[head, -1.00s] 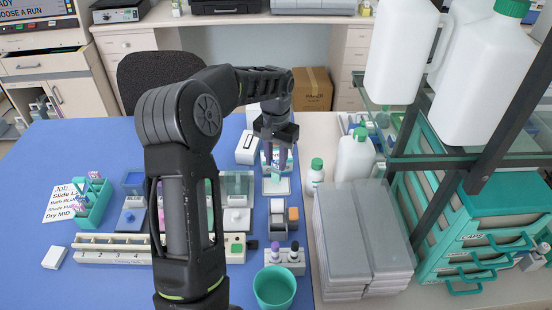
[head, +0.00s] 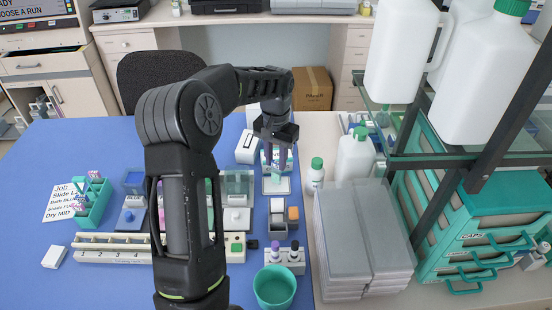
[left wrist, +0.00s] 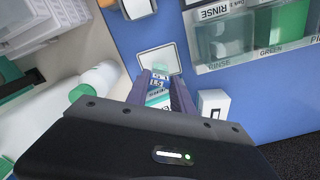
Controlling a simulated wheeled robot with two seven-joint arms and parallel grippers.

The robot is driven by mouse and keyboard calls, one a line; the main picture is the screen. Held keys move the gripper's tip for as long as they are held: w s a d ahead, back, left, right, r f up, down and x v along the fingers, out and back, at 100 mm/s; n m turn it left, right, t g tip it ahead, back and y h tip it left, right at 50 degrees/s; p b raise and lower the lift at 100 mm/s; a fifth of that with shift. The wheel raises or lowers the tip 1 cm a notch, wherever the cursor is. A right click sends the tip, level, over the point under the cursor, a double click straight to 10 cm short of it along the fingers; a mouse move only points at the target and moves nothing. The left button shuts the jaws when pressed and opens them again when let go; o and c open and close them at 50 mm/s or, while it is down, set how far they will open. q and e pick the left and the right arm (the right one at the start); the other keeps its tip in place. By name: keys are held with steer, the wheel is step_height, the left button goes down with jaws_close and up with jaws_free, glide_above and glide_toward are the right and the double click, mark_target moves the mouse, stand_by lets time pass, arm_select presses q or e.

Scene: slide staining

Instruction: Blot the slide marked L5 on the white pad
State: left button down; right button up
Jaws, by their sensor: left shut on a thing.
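My left gripper (head: 276,133) points down over the white pad (head: 276,187) near the right edge of the blue mat. The slide's greenish clear end reaches down to the pad (left wrist: 162,54). I cannot tell whether it touches. My right gripper is not in view.
Stain baths (head: 238,185) stand left of the pad, partly behind my arm; rinse baths (left wrist: 222,42) show in the left wrist view. A teal slide rack (head: 94,203) and job card (head: 62,205) are far left. White bottles (head: 355,158) and grey stacks (head: 345,235) stand right.

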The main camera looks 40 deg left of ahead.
arm_select(q)
steer(key=shift+f+b, duration=0.75)
steer(key=shift+f, duration=0.65)
stand_by(4.3)
steer(key=shift+r+p, duration=1.1)
steer(key=shift+r, duration=0.4)
steer(key=shift+s+d+r+p, duration=0.15)
steer(key=shift+r+p, duration=0.15)
steer(key=shift+r, duration=0.6)
steer(key=shift+r+p, duration=0.4)
steer(key=shift+r, duration=0.55)
steer(key=shift+w, duration=0.2)
steer(key=shift+a+r, duration=0.1)
steer(key=shift+a, duration=0.1)
